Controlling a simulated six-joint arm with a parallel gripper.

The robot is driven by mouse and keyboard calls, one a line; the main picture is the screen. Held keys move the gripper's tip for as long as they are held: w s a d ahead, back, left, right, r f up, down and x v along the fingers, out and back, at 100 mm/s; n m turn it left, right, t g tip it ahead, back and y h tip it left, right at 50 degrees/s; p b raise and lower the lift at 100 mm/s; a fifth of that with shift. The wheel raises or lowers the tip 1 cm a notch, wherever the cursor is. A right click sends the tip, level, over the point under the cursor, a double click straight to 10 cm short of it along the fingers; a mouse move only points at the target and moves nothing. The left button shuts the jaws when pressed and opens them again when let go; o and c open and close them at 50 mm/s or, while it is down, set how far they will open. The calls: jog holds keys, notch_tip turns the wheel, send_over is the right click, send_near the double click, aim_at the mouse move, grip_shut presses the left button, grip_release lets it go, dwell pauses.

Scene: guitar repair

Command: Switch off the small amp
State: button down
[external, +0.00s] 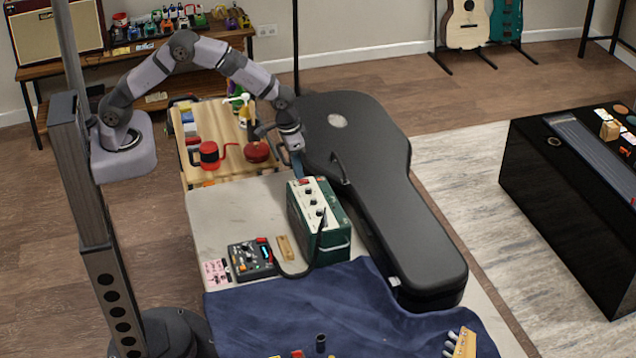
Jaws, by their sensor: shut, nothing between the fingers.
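The small amp (334,238) is a green box with a pale control panel (312,202) carrying several dark knobs on its top. It stands upright on the light worktop, beside the black guitar case. A small red part (304,181) shows at the far end of the panel; whether it is the switch, and its position, is too small to tell. My gripper (297,172) points down at the far end of the amp, close to the red part. Its fingers are shut and hold nothing. I cannot tell whether they touch the amp.
A black guitar case (400,190) lies right of the amp. A small mixer-like box (250,260) and a wooden block (285,248) lie left of it. A blue cloth (330,310) covers the front.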

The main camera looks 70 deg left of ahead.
jog(key=shift+f+b, duration=0.5)
jog(key=shift+f, duration=0.3)
dwell(0.5)
notch_tip(320, 180, up, 7)
jog(key=p, duration=0.5)
dwell(0.5)
dwell(0.5)
